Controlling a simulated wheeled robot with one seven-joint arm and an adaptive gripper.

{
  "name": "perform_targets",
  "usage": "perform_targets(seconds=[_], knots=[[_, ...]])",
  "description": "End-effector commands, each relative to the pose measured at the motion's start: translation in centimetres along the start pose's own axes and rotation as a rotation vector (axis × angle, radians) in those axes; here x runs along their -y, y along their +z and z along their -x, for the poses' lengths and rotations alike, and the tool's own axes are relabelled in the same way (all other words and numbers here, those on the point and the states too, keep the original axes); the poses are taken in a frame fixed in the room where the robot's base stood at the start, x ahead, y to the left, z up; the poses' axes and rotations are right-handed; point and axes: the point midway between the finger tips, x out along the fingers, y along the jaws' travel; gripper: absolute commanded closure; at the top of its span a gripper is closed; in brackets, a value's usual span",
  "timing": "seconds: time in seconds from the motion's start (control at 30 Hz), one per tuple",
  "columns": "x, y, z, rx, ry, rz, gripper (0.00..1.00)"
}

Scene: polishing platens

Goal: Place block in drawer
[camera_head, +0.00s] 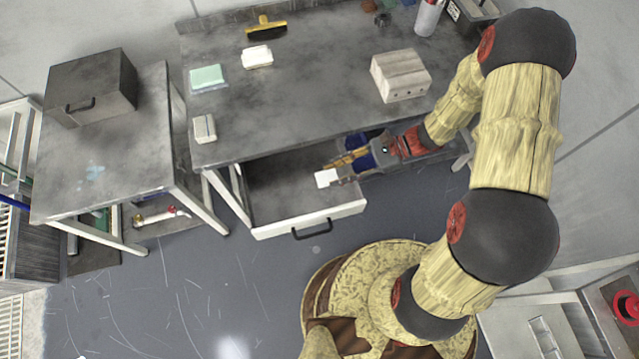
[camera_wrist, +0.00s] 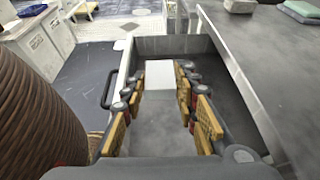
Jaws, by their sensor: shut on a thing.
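A white block (camera_head: 326,178) shows at the tips of my gripper (camera_head: 342,171), over the inside of the open drawer. In the wrist view the white block (camera_wrist: 159,74) lies between the fingertips of my gripper (camera_wrist: 158,85), which is shut on it. The drawer (camera_head: 308,224) is pulled out from under the grey workbench, with a pale front and a black handle. In the wrist view the drawer's grey floor (camera_wrist: 158,134) shows below the fingers. I cannot tell whether the block touches the floor.
The workbench (camera_head: 310,90) stands above the drawer's back. On it are a wooden box (camera_head: 400,76), a white block-like piece (camera_head: 257,57), a green sponge (camera_head: 207,78), a small pale block (camera_head: 205,128) and a yellow brush (camera_head: 266,27). A side table (camera_head: 110,170) carries a grey box (camera_head: 91,87).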

Motion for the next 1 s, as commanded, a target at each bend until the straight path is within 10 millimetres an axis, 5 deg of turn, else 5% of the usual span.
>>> perform_targets(seconds=[0.3,0.57,0.77,1.0], knots=[[1.4,-3.1,-4.9,0.0,0.002,0.0,0.98],[1.8,-4.0,-6.5,0.0,0.002,0.001,0.98],[1.8,-6.7,-7.4,0.0,0.0,-0.001,0.98],[1.8,-6.6,-7.4,0.0,-0.001,0.0,0.98]])
